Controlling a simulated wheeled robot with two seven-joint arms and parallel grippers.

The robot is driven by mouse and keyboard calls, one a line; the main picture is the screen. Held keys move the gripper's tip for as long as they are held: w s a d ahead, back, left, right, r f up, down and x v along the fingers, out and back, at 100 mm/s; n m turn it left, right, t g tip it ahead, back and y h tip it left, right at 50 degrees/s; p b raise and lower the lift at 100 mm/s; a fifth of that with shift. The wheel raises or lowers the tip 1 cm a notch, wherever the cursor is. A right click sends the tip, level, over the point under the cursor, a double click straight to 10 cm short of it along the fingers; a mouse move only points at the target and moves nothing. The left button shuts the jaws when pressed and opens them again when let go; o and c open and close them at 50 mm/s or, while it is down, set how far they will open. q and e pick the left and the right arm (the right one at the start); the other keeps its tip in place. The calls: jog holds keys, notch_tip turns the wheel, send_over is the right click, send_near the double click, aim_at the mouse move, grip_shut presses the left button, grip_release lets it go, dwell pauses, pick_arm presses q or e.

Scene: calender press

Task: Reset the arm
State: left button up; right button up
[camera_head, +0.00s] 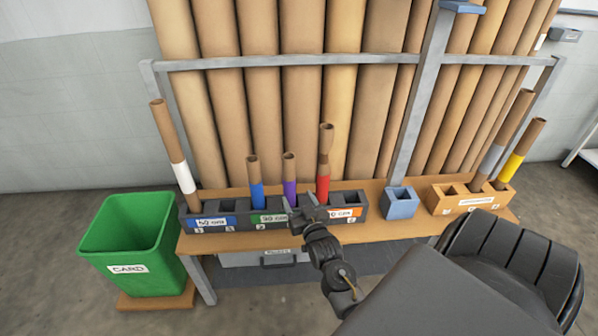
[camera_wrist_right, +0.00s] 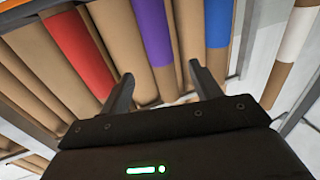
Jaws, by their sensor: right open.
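My right gripper (camera_head: 305,212) is in front of the dark compartment rack on the wooden bench in the head view. It is open in the right wrist view (camera_wrist_right: 160,85), with its two fingers apart and nothing between them. Cardboard tubes with a red band (camera_head: 323,180), a purple band (camera_head: 290,185) and a blue band (camera_head: 256,190) stand in the rack (camera_head: 235,222) behind it. The red (camera_wrist_right: 78,50), purple (camera_wrist_right: 153,35) and blue (camera_wrist_right: 217,22) bands also show beyond the fingers in the right wrist view. My left gripper is not in view.
A white-banded tube (camera_head: 182,175) leans at the rack's left end. A green CARD bin (camera_head: 130,235) stands left of the bench (camera_head: 385,232). A blue-grey cup (camera_head: 401,205) and a wooden rack (camera_head: 465,205) with two tubes are at right. Tall rolls (camera_head: 300,115) stand behind.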

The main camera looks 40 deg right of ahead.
dwell(0.3)
